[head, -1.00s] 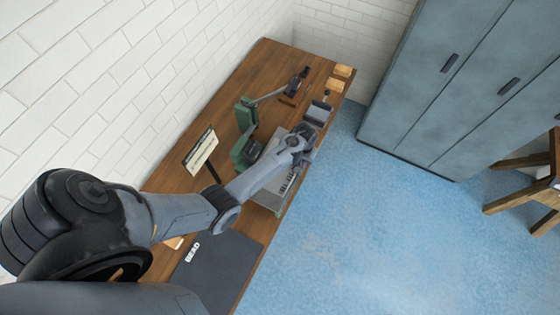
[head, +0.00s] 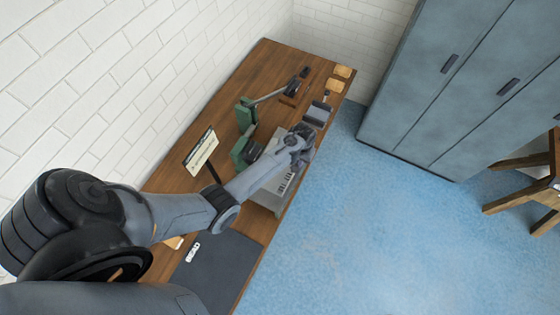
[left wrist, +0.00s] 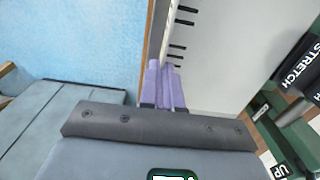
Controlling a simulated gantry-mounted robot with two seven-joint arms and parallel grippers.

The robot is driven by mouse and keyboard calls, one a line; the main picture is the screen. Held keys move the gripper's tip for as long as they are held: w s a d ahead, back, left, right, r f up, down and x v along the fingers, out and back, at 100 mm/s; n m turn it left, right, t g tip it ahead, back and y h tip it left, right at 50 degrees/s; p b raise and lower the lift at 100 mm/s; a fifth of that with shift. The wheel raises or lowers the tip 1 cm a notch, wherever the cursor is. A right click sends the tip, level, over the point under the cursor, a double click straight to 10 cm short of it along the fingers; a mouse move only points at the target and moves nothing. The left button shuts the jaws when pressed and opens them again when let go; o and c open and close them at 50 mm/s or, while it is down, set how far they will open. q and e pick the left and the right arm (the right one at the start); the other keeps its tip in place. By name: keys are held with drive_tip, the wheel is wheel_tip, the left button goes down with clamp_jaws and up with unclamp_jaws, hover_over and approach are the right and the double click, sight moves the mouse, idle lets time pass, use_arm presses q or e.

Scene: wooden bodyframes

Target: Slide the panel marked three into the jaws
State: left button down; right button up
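My left gripper (head: 303,150) is over the right edge of the workbench in the head view. In the left wrist view its lavender fingers (left wrist: 164,84) are close together, with nothing visible between them. Beside them is a pale grey plate (left wrist: 208,60) with black marks; in the head view this plate (head: 268,196) lies partly under my left forearm. A green fixture (head: 246,115) stands on the bench to the left of the gripper; I cannot tell whether it holds the jaws. I cannot make out a panel marked three. My right gripper is not in view.
The wooden bench (head: 268,68) runs along a white brick wall. It carries a dark mat (head: 222,268), a cream sign (head: 201,150) and a tool with a grey arm (head: 270,96). Blue floor (head: 400,240) is open to the right. A grey cabinet (head: 440,95) stands beyond.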

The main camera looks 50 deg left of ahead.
use_arm(q)
drive_tip(key=shift+s+a+p, duration=0.25)
drive_tip(key=shift+a, duration=0.35)
drive_tip(key=shift+s+a+p, duration=0.25)
drive_tip(key=shift+a, duration=0.35)
drive_tip(key=shift+s+a+p, duration=0.3)
drive_tip(key=shift+a, duration=0.4)
drive_tip(key=shift+s+a+p, duration=0.3)
drive_tip(key=shift+a, duration=0.35)
drive_tip(key=c, duration=1.3)
unclamp_jaws()
drive_tip(key=shift+a, duration=0.15)
drive_tip(key=shift+o, duration=0.2)
drive_tip(key=shift+o, duration=0.4)
drive_tip(key=o, duration=0.5)
drive_tip(key=shift+c, duration=0.2)
